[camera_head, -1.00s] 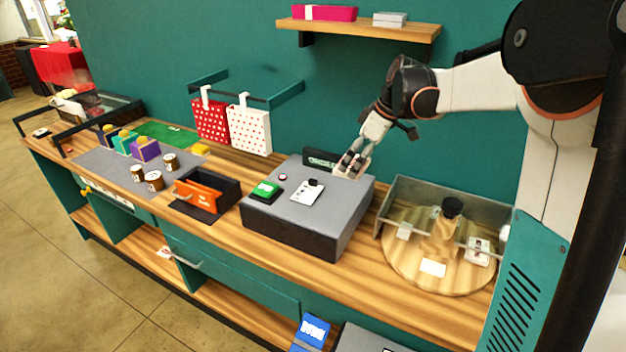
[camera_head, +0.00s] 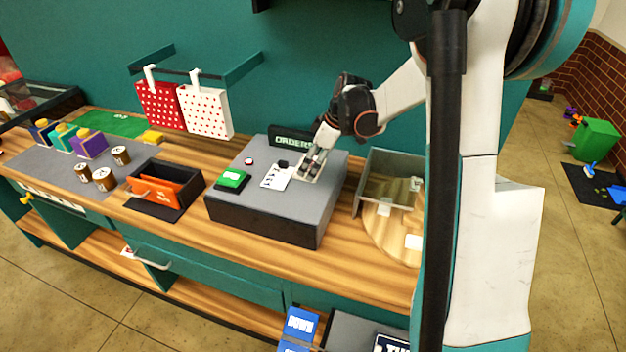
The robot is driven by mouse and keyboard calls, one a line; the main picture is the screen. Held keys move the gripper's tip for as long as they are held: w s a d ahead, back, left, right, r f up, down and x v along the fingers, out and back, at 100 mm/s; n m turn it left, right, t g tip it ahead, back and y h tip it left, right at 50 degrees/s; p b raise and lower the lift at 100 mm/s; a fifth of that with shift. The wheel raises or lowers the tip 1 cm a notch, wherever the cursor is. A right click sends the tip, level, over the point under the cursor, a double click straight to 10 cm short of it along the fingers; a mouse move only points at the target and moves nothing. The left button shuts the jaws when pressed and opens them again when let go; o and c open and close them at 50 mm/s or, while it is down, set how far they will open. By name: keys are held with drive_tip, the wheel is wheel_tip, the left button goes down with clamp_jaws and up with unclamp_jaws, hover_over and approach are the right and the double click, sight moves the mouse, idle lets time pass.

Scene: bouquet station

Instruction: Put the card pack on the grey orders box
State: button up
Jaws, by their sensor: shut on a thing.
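The grey orders box (camera_head: 322,196) stands on the wooden counter, with a grey top, dark sides and a dark ORDERS sign (camera_head: 291,139) at its back. My gripper (camera_head: 311,172) is over the right part of the box top, pointing down. It is shut on a small pale thing, which looks like the card pack (camera_head: 306,178). The fingers hide most of the pack. It is at or just above the box top; I cannot tell whether it touches.
On the box top are a green-topped block (camera_head: 232,179), a white card (camera_head: 274,179), a dark stamp-like piece (camera_head: 284,164) and a small round button (camera_head: 249,161). A clear-walled bin (camera_head: 390,172) stands close to the right. A black tray (camera_head: 170,181) is left.

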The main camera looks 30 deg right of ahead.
sight(313, 187)
drive_tip(key=shift+f+b, duration=0.4)
drive_tip(key=shift+f, duration=2.65)
drive_tip(key=shift+f, duration=0.15)
drive_tip(key=o, duration=1.1)
drive_tip(key=p+v, duration=0.1)
drive_tip(key=v, duration=1.1)
drive_tip(key=shift+r+p, duration=0.2)
drive_tip(key=shift+p, duration=0.2)
